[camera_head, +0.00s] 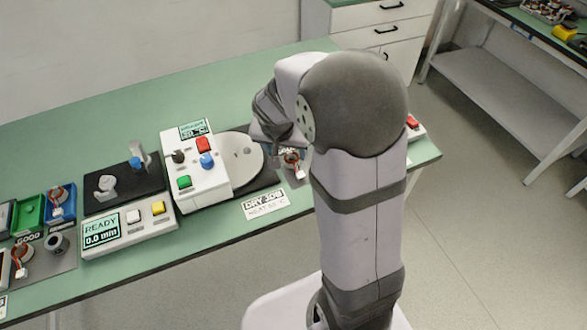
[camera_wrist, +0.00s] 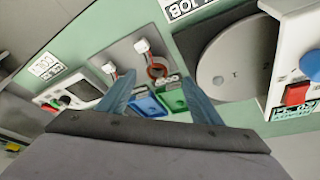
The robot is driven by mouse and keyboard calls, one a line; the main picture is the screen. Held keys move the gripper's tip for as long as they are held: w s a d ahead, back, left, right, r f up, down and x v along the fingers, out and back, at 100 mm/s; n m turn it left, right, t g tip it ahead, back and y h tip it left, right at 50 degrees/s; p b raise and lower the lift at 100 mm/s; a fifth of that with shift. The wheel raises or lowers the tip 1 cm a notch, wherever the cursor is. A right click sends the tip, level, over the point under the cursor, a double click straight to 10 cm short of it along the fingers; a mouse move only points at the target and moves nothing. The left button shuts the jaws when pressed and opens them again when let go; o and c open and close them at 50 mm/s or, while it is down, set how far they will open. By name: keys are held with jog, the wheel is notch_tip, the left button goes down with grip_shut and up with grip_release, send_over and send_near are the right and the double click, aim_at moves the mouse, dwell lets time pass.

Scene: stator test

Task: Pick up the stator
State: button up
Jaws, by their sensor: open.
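In the wrist view a stator with a copper-coloured ring (camera_wrist: 157,68) and a white connector lies on a grey plate beyond the fingers. A second white connector with red wires (camera_wrist: 112,72) lies to its left, partly behind the left finger. In the head view a stator with red wires (camera_head: 292,159) shows just beside my gripper, partly hidden by my arm. Other stators lie at the far left, one at the blue tray (camera_head: 57,197) and one on a grey plate (camera_head: 22,256).
A white button box (camera_head: 196,170) stands beside a round grey plate (camera_head: 240,155). A "READY 0.0 mm" display unit (camera_head: 129,228) stands left of it. A green tray (camera_head: 28,213) is at the left. In the wrist view, blue (camera_wrist: 148,106) and green (camera_wrist: 174,101) trays lie between the fingers.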

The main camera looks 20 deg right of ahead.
aim_at(291, 157)
jog(key=shift+w+f, duration=0.1)
jog(key=shift+w, duration=0.05)
jog(key=shift+x, duration=1)
jog(key=shift+d+p+x, duration=0.2)
jog(key=shift+p+x, duration=0.05)
jog(key=shift+x, duration=0.65)
jog(key=shift+d+p+x, duration=0.25)
jog(key=shift+x, duration=0.65)
jog(key=shift+w+d+f, duration=0.2)
jog(key=shift+f, duration=0.45)
jog(key=c, duration=1.2)
